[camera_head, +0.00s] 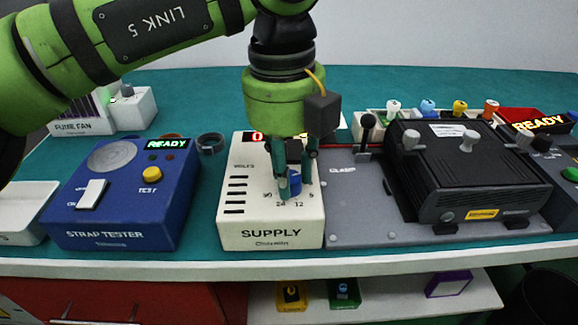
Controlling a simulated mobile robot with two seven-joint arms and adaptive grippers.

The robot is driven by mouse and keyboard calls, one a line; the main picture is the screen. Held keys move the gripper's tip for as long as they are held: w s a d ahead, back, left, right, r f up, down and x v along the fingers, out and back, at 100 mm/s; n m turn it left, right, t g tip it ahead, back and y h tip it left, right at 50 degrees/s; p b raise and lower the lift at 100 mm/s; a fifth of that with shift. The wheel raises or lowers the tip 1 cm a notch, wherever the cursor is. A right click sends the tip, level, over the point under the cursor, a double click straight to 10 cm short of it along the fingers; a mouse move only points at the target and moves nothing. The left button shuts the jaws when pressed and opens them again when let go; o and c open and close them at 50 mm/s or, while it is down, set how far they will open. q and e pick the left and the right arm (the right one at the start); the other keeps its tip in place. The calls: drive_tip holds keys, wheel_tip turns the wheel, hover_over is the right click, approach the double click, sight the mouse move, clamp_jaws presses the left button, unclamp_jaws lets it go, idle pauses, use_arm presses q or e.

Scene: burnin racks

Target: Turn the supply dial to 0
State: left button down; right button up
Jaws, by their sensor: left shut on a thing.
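The white supply box (270,242) stands in the middle of the bench, labelled SUPPLY, with a VOLTS scale and printed numbers on its sloped face. A red display (257,136) at its top edge is partly covered by my arm; one digit that looks like 0 shows. The blue supply dial (295,186) sits low on the face. My left gripper (292,188) points down and is shut on the dial, hiding much of it and its pointer. My right gripper is not in view.
A blue strap tester (123,215) stands left of the supply box, with a dark ring (210,143) behind. A grey clamp plate (372,225) with a black finned unit (465,172) is close on the right. My left arm spans the upper left.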

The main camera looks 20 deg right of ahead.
use_arm(q)
drive_tip(key=c, duration=1)
unclamp_jaws()
drive_tip(key=shift+o, duration=0.2)
wheel_tip(320, 180, up, 12)
drive_tip(key=shift+a, duration=0.3)
